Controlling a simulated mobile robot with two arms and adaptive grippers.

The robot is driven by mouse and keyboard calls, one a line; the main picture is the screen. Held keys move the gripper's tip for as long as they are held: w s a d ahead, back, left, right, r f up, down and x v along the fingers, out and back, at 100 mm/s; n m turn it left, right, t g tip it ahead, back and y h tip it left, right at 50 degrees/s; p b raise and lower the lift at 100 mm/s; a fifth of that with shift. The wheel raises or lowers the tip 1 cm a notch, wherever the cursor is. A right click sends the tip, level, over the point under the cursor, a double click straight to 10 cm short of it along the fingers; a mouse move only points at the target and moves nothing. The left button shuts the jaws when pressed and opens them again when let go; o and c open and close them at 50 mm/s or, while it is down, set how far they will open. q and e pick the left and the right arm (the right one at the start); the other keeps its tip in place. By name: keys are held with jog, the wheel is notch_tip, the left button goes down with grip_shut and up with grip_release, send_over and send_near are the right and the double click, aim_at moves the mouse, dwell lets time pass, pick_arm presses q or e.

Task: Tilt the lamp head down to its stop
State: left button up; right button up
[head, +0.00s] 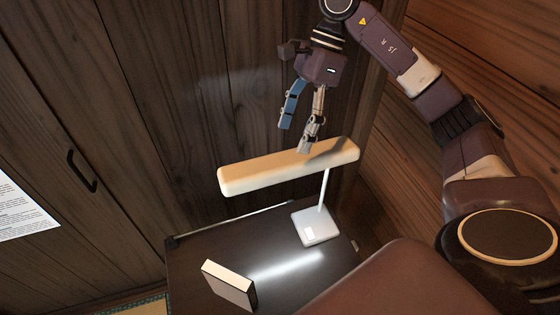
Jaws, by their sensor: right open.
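The desk lamp has a long cream head (265,172), a thin white stem (324,190) and a square white base (315,227) on a dark table. The head runs left from the stem top, its left end slightly lower in the picture. A strip of light shows on the tabletop below. My right gripper (294,138) comes in from the upper right, fingers pointing down, open and empty. A shadow falls on the head's right part. My left gripper is not in view.
A small white box-like object (229,285) stands on the dark table (195,255), left of the lamp base. A wooden wall with a black handle (81,171) is behind. A paper sheet (20,210) hangs at the left.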

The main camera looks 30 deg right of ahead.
aim_at(286, 158)
jog(key=shift+s+a+f, duration=0.1)
jog(key=shift+a+f, duration=0.1)
jog(key=shift+f, duration=0.15)
jog(key=p+x, duration=0.1)
jog(key=x, duration=0.1)
jog(key=p+x, duration=0.1)
jog(key=x, duration=0.2)
jog(key=shift+s+a+f, duration=0.2)
jog(key=shift+s+f, duration=0.05)
jog(key=shift+a+f, duration=0.2)
jog(key=shift+f, duration=0.25)
